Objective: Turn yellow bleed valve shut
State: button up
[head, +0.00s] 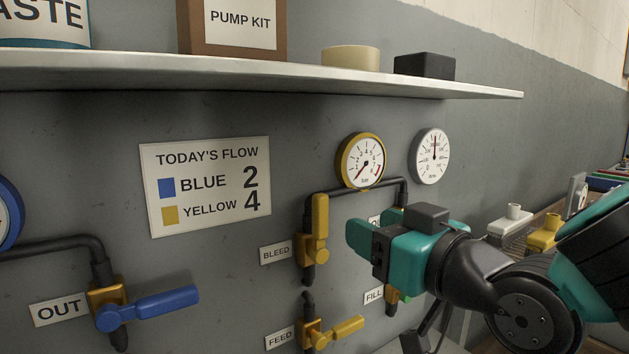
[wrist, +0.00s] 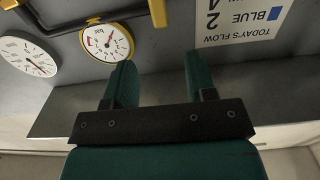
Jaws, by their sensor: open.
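The yellow bleed valve (head: 315,243) is on a dark pipe beside the BLEED label (head: 276,252). Its yellow handle (head: 320,214) points up, in line with the pipe. My gripper (head: 362,238) is to the right of this valve in the head view, apart from the handle in the picture. In the wrist view, which is upside down, my gripper (wrist: 157,75) is open with nothing between its fingers. A yellow handle end (wrist: 157,12) shows at the top edge, beyond the gap between the fingers. The rest of it is out of that view.
A yellow-rimmed gauge (head: 361,161) and a white gauge (head: 430,156) are above my gripper. A shelf (head: 270,83) runs overhead. The FEED valve (head: 315,334) is below, and a blue-handled OUT valve (head: 150,308) is at left. A flow sign (head: 205,187) hangs on the wall.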

aim_at(324, 205)
jog(key=p+x, duration=0.6)
jog(key=p, duration=0.2)
jog(key=p+x, duration=0.7)
jog(key=p, duration=0.1)
jog(key=shift+r, duration=0.25)
jog(key=shift+w+a+f+p, duration=0.25)
jog(key=shift+w+a+p, duration=0.2)
jog(key=shift+w, duration=0.15)
grip_shut()
